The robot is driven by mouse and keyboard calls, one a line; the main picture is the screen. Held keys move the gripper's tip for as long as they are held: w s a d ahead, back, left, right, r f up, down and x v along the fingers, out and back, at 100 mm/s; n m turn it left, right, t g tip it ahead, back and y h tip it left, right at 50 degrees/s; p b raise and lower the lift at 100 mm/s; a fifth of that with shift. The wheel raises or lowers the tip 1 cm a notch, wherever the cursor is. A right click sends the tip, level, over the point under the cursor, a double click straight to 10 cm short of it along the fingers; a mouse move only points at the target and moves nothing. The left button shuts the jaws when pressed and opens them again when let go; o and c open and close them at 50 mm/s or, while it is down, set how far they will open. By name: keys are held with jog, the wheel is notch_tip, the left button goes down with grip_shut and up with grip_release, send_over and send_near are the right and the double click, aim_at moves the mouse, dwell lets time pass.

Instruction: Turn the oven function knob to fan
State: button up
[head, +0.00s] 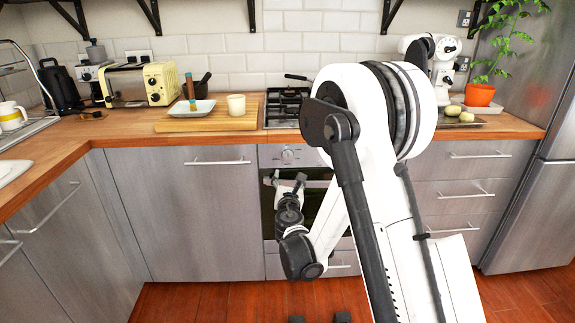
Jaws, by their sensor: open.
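The oven (268,214) sits under the hob, with a dark glass door and a steel control panel (268,156). A pale round knob (288,156) shows on the panel; its markings and pointer are too small to read. My arm hides the right part of the panel and much of the door, so any other knobs there are hidden. My gripper (287,181) is open, its fingers pointing up and toward the oven front, just below the knob in the picture. It looks empty. I cannot tell how far it is from the panel.
The oven's bar handle (322,184) runs behind my gripper and arm. Steel drawers with handles (481,155) stand to the right and a cabinet (200,210) to the left. A wooden board (180,124) lies on the counter left of the hob (286,104).

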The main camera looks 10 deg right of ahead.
aim_at(288, 158)
jog(key=w+d, duration=0.1)
jog(key=w, duration=0.3)
jog(key=w+b, duration=0.1)
jog(key=w, duration=0.4)
jog(key=w+d+b, duration=0.1)
jog(key=w, duration=0.3)
jog(key=shift+w+d+f, duration=0.15)
jog(key=shift+w+d, duration=0.15)
jog(key=c, duration=1.2)
jog(key=shift+o, duration=0.2)
jog(key=shift+b, duration=0.3)
